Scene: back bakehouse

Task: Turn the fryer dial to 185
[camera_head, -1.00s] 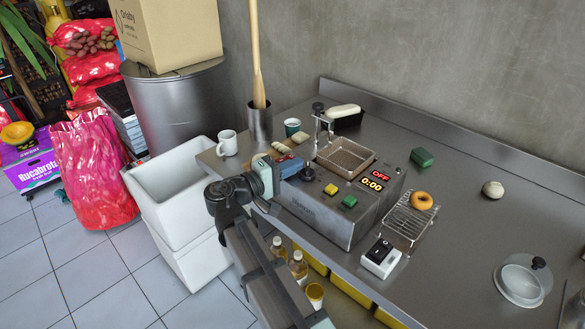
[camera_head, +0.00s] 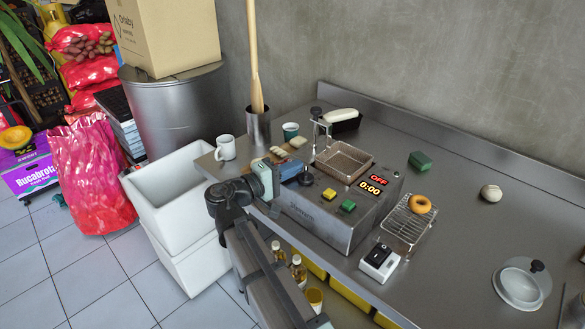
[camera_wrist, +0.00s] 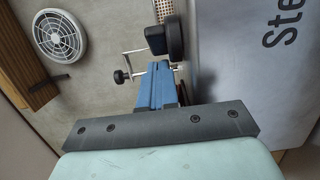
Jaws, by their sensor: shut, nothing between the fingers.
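The fryer (camera_head: 320,219) is a steel box on the worktop, with a display (camera_head: 374,184) reading OFF and 0:00. A black knob, which looks like the dial (camera_head: 305,178), sits at its left front. It also shows as a black round knob (camera_wrist: 176,41) in the wrist view, beside the grey panel. My gripper (camera_head: 293,168) is shut and empty, just left of the knob. In the wrist view its blue fingers (camera_wrist: 154,84) point toward the knob; I cannot tell whether they touch it. The dial's markings and setting cannot be read.
A yellow button (camera_head: 329,194) and a green button (camera_head: 348,206) are right of the knob. A wire basket (camera_head: 343,162) sits on the fryer. A rack with a doughnut (camera_head: 420,204) and a switch box (camera_head: 379,262) stand to the right. White bins (camera_head: 166,200) stand left.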

